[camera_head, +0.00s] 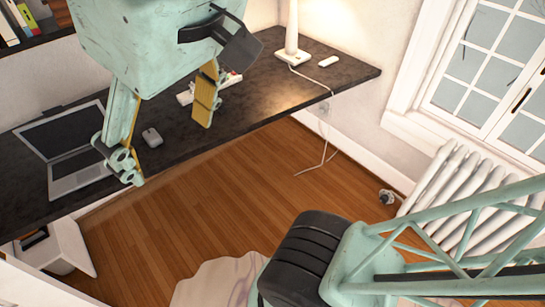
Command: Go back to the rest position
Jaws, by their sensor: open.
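My gripper (168,137) is mint green with yellow-lined fingers and hangs in the upper left of the head view. Its two fingers are wide apart with nothing between them. In the picture it lies over the dark desk (200,146), and a grey mouse (152,137) shows between the fingers. I cannot tell how high above the desk it is. The gripper hides part of the desk's back side.
An open laptop (75,170) is at the desk's left. A white power strip (187,96), lamp (291,54) and small white object (329,61) are on the desk. A radiator (450,185) stands under the window at right.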

